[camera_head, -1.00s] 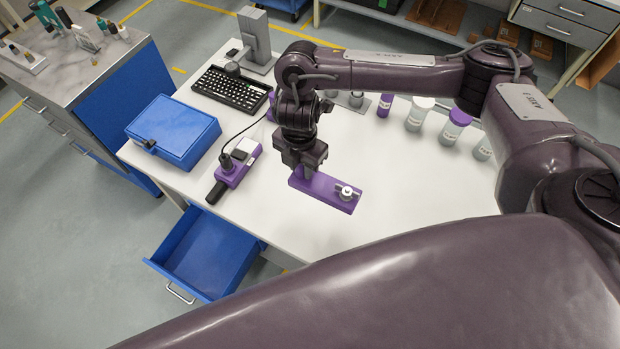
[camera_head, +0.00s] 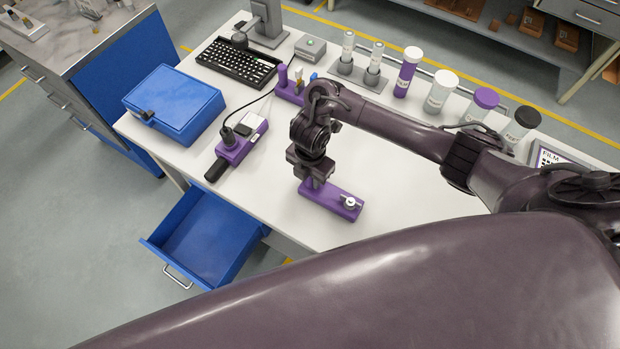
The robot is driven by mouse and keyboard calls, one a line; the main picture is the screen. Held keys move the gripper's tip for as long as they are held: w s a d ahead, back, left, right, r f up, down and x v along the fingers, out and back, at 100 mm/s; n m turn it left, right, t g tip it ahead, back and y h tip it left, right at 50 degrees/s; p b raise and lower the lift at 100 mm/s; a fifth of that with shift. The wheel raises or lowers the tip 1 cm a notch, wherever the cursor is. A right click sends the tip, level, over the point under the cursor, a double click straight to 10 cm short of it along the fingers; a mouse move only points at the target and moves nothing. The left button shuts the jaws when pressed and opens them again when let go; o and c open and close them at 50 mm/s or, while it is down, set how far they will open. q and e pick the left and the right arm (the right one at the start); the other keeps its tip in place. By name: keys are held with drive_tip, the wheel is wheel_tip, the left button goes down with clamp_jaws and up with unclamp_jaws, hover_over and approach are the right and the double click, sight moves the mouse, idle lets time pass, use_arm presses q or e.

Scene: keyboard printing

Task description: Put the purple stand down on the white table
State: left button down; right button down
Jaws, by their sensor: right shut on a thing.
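The purple stand (camera_head: 333,201) is a flat bar with a small silver and white fitting near its right end. It is low over the front part of the white table (camera_head: 270,212); I cannot tell whether its underside touches the tabletop. My right gripper (camera_head: 312,181) points down and is shut on the stand near its left end. The gripper hides that part of the stand. My left gripper is not in view.
A purple device (camera_head: 242,141) and a blue case (camera_head: 173,103) lie left of the stand. A keyboard (camera_head: 237,63) and several jars (camera_head: 440,92) stand farther back. An open blue drawer (camera_head: 205,236) juts out in front. Bare tabletop surrounds the stand.

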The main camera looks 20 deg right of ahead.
drive_tip(key=shift+f, duration=0.15)
drive_tip(key=c, duration=1.1)
unclamp_jaws()
wheel_tip(320, 180, up, 12)
drive_tip(key=p, duration=0.6)
drive_tip(key=shift+f, duration=0.15)
drive_tip(key=shift+r, duration=0.35)
